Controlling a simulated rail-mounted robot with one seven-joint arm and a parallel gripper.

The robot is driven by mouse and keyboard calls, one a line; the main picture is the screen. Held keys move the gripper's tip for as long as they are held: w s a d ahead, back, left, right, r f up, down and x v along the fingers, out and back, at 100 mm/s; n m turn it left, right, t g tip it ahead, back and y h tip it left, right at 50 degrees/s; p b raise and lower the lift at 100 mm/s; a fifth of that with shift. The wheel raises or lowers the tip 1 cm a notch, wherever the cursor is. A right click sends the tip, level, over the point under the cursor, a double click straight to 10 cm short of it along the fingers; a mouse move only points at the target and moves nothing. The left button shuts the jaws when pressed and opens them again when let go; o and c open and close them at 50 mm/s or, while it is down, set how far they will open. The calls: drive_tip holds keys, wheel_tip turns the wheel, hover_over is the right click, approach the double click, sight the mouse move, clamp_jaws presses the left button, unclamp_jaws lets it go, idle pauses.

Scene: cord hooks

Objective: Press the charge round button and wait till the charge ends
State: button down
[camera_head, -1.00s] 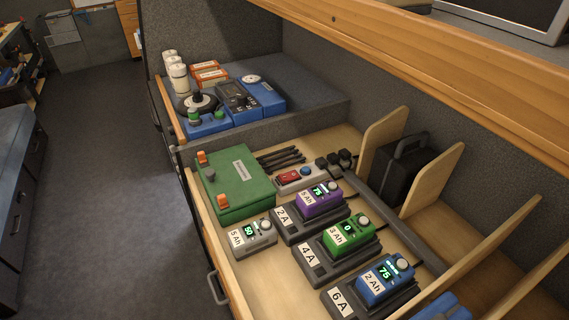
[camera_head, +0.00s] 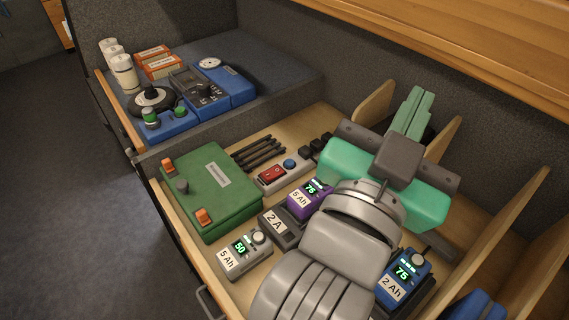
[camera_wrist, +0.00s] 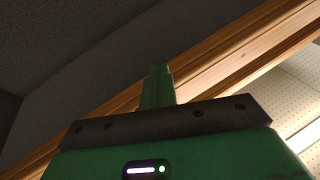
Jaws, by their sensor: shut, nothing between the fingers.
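The grey power strip (camera_head: 265,184) has a red rocker switch (camera_head: 271,174) and a round blue button (camera_head: 289,164). A purple 5 Ah battery (camera_head: 306,203) reading 75 sits on the 2 A charger (camera_head: 279,228). A blue 2 Ah battery (camera_head: 402,280) reading 75 sits at the lower right, its charger mostly hidden. A grey 5 Ah battery (camera_head: 245,253) reading 50 lies beside the 2 A charger. My green gripper (camera_head: 420,98) is shut and empty, right of the button and apart from it, fingers toward the back wall. It also shows in the wrist view (camera_wrist: 158,72). My arm hides the middle charger and battery.
A green box (camera_head: 210,196) with orange latches stands left of the strip. Black rods (camera_head: 259,152) lie behind it. Wooden dividers (camera_head: 510,225) rise at the right under a wooden shelf edge (camera_head: 480,55). The left tray holds a blue meter set (camera_head: 200,90).

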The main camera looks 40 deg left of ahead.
drive_tip(key=w+a+f+m+g+h, duration=0.35)
drive_tip(key=w+f+m, duration=0.2)
drive_tip(key=w, duration=0.55)
drive_tip(key=m+g, duration=0.4)
drive_tip(key=g, duration=0.5)
hover_over(286, 164)
wheel_tip(286, 164, down, 20)
drive_tip(key=shift+f+t, duration=0.2)
drive_tip(key=shift+t, duration=0.05)
drive_tip(key=shift+f+b, duration=2.4)
drive_tip(key=shift+f, duration=1.8)
drive_tip(key=shift+f, duration=0.1)
drive_tip(key=shift+f+b, duration=0.3)
drive_tip(key=shift+f, duration=0.05)
